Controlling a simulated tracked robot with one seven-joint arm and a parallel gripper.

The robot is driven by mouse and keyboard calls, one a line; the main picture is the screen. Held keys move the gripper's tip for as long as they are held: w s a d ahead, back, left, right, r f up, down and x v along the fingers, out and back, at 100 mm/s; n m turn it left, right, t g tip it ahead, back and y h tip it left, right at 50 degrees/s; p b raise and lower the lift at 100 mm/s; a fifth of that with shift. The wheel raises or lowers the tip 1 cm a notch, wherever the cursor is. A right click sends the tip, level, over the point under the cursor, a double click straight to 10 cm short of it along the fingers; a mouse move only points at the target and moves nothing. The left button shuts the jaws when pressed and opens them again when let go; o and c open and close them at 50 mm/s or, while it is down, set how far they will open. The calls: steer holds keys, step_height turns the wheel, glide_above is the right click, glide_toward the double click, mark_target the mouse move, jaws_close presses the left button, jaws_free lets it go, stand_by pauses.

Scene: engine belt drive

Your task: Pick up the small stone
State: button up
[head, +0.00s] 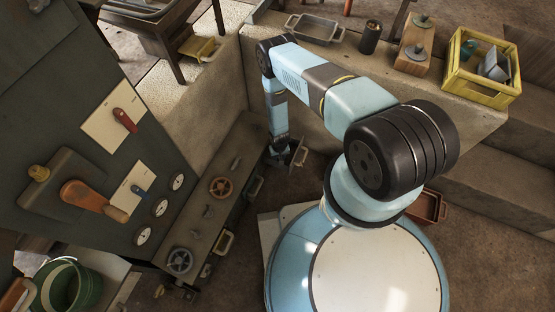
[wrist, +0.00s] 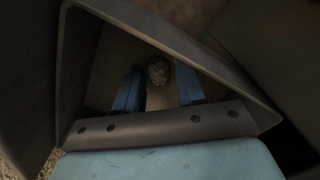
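A small, round, mottled brown-grey stone (wrist: 159,70) shows in the wrist view, in the gap between the two blue fingers of my gripper (wrist: 158,80). The fingers are apart, one on each side of the stone, with a visible gap to it on both sides. I cannot tell how far the stone is beyond or between the fingertips. In the head view my gripper (head: 281,150) is low down, near the floor, beside the concrete ledge. The stone cannot be made out in that view.
A control panel (head: 70,120) with levers and a low cabinet with handwheels (head: 222,188) stand to the left of my gripper. The concrete ledge (head: 400,85) behind carries a yellow crate (head: 482,92), a metal tray (head: 312,28) and a wooden block (head: 414,50). A reddish tray (head: 430,207) lies at right.

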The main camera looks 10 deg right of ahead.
jaws_close()
steer(key=shift+r, duration=0.1)
